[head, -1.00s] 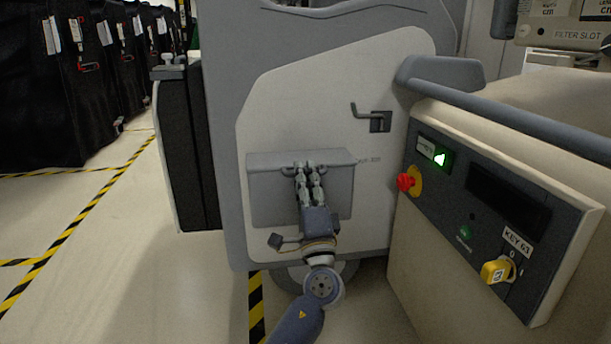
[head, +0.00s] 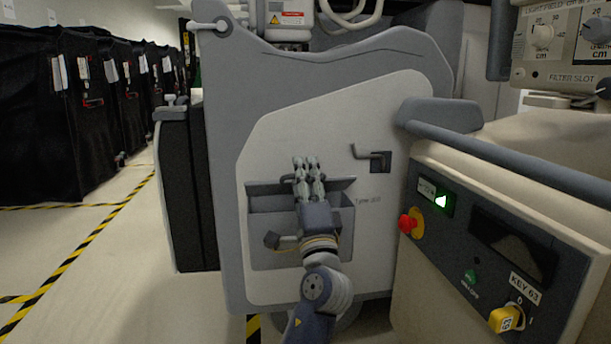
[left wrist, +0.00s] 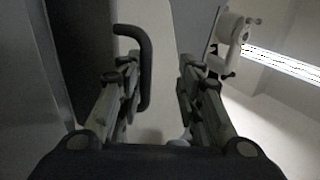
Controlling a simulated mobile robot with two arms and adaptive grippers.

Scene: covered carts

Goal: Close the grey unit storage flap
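The grey unit (head: 225,150) stands ahead with a pale side panel (head: 280,130). A grey storage recess (head: 338,235) sits in it. The storage flap (head: 338,186) shows as a dark narrow strip along the recess's top edge, and the recess shows below it, so the flap looks open. My left gripper (head: 306,160) is in front of the flap, fingertips pointing up and just above the strip. Its arm hides the middle of the recess; contact cannot be told. In the left wrist view the left fingers (left wrist: 158,72) are apart with nothing held. My right gripper is not in view.
A dark crank-like handle (head: 375,157) is on the panel above right of the recess; a dark bent bar (left wrist: 145,65) shows in the left wrist view. A control console (head: 480,240) with a red button stands close at right. Black covered carts (head: 60,110) are at left; floor there is clear.

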